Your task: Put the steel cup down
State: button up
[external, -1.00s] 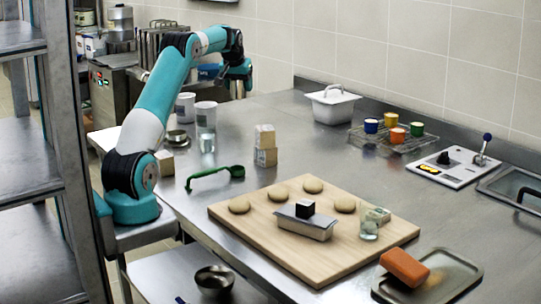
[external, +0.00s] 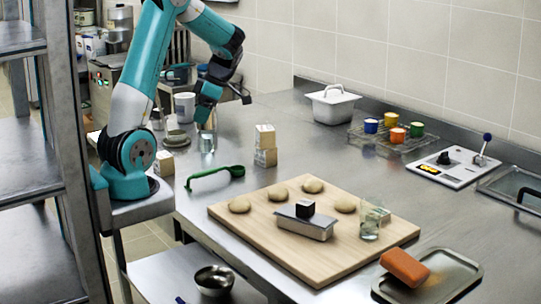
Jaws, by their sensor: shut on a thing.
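My gripper (external: 206,121) is at the back left of the steel counter and points down. It is shut, with its fingertips just above or at the rim of a small, shiny grey cup (external: 207,143), which I take to be the steel cup. The cup looks upright and low over the counter. Whether its base touches the counter cannot be told. The gripper hides part of what lies behind it, and the grip itself is small and unclear.
A white container (external: 185,106) and a small round dish (external: 177,138) stand close left. A cutting board (external: 270,238) lies further forward.

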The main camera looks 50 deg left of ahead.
jog(key=s+f, duration=0.1)
jog(key=f, duration=0.4)
jog(key=s+f+n, duration=0.1)
jog(key=f, duration=0.4)
jog(key=s+d+f+n+p, duration=0.1)
jog(key=f, duration=0.4)
jog(key=shift+s+f+h, duration=0.1)
jog(key=shift+f+h, duration=0.1)
jog(key=shift+h, duration=0.1)
jog(key=shift+f, duration=2.15)
jog(key=o, duration=0.6)
jog(key=shift+f, duration=0.15)
jog(key=o, duration=0.4)
